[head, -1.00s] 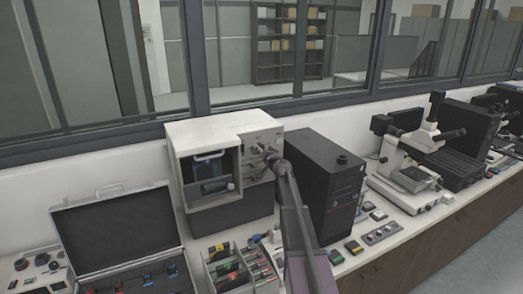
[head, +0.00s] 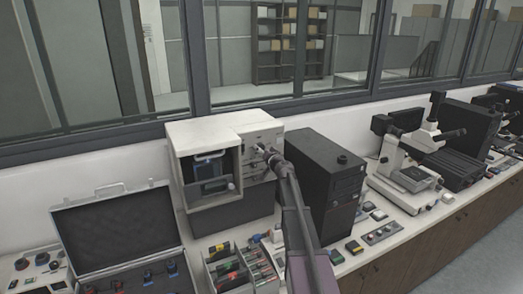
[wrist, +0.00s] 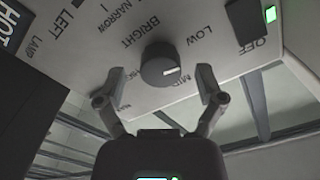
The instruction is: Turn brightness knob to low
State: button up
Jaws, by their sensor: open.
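The brightness knob (wrist: 158,64) is a dark round dial on a pale panel in the wrist view. A short white mark on its face points to the right. The word BRIGHT is printed at its upper left, LOW at its upper right, and MID, partly covered, below right. My gripper (wrist: 159,82) is open, with one finger on each side of the knob. Gaps show between the fingers and the knob, and I cannot tell the depth. In the head view my gripper (head: 266,155) is at the front panel of the white-topped machine (head: 222,131); the knob is too small to make out there.
A black tower unit (head: 325,185) stands close on the right of my arm. An open case (head: 112,240) and a rack of small coloured items (head: 237,265) are on the bench to the left. A dark switch (wrist: 247,22) and a green light (wrist: 270,14) are near the panel's right edge.

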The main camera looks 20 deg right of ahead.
jog(key=s, duration=1)
jog(key=shift+s+d, duration=0.2)
jog(key=shift+s, duration=0.2)
jog(key=s+a+f+n+g+y, duration=0.2)
jog(key=s+a+f+g, duration=0.1)
jog(key=a, duration=0.4)
jog(key=s+a+f+n+g+y, duration=0.2)
jog(key=a+f, duration=0.1)
jog(key=a, duration=0.5)
jog(key=s+a+f+n+g+y, duration=0.2)
jog(key=s+a+f+g, duration=0.15)
jog(key=a, duration=0.35)
jog(key=s+a+f+g+h+b, duration=0.1)
jog(key=s+a+f+g+h, duration=0.3)
jog(key=s, duration=0.5)
jog(key=s+a+f+g+h, duration=0.25)
jog(key=s+f+g, duration=0.3)
jog(key=s, duration=0.35)
notch_tip(320, 180, down, 8)
jog(key=s+d+b, duration=0.1)
jog(key=s+b, duration=0.1)
jog(key=b, duration=0.5)
jog(key=shift+s+r, duration=0.15)
jog(key=shift+s, duration=0.2)
